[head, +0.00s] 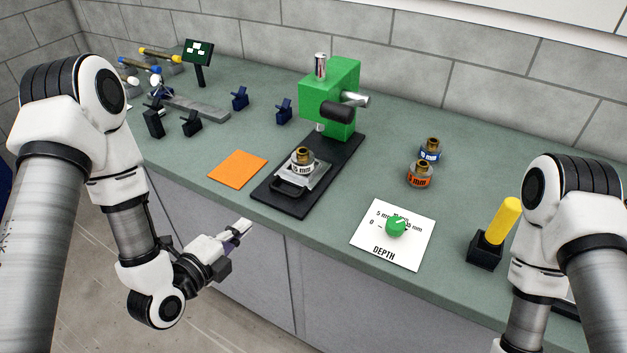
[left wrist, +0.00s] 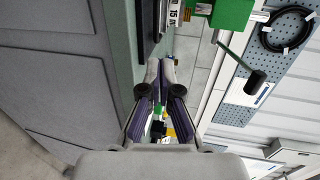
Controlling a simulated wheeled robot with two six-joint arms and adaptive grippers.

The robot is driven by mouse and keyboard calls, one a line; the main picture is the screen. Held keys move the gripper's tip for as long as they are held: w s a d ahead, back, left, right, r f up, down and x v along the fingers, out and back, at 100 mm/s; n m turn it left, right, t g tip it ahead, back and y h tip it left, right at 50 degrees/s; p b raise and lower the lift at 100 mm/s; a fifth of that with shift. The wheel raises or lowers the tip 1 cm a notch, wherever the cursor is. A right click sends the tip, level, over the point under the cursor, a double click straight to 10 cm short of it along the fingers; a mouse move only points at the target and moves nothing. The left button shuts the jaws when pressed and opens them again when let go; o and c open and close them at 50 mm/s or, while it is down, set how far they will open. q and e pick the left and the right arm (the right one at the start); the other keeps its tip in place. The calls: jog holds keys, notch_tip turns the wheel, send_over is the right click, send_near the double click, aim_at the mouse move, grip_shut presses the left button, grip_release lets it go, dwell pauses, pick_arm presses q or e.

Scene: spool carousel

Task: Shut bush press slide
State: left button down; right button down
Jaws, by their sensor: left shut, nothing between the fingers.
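The green press (head: 338,90) stands on a black base (head: 333,160) on the bench. Its grey slide (head: 315,176) sits toward the front of the base, out in front of the press head, with a black handle (head: 287,188) at its near end. A bush with a white-labelled ring (head: 303,161) stands upright on the slide. My left gripper (head: 243,226) is shut and empty, in front of the bench edge, left of and nearer than the handle, not touching it. Its closed fingers also show in the left wrist view (left wrist: 161,68). My right gripper is out of view.
An orange mat (head: 238,169) lies left of the base. A DEPTH card (head: 407,254) with a green knob (head: 396,227) lies right of it. Blue-labelled (head: 430,149) and orange-labelled (head: 420,174) bushes stand behind the card. A yellow-handled lever (head: 498,222) stands at the right.

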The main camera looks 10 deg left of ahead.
aim_at(282, 193)
pick_arm(q)
jog(key=x, duration=0.4)
jog(key=b+x, duration=0.1)
jog(key=x, duration=0.3)
jog(key=b+x, duration=0.1)
jog(key=x, duration=0.4)
jog(key=shift+a+f, duration=0.25)
jog(key=shift+w+f, duration=0.15)
jog(key=shift+w, duration=0.1)
jog(key=shift+w+b, duration=0.1)
jog(key=shift+b, duration=0.2)
jog(key=x, duration=0.2)
jog(key=b+x, duration=0.1)
jog(key=shift+w+d+r, duration=0.25)
jog(key=shift+w, duration=0.2)
jog(key=shift+w+d, duration=0.2)
jog(key=shift+w, duration=0.25)
jog(key=shift+s+r, duration=0.1)
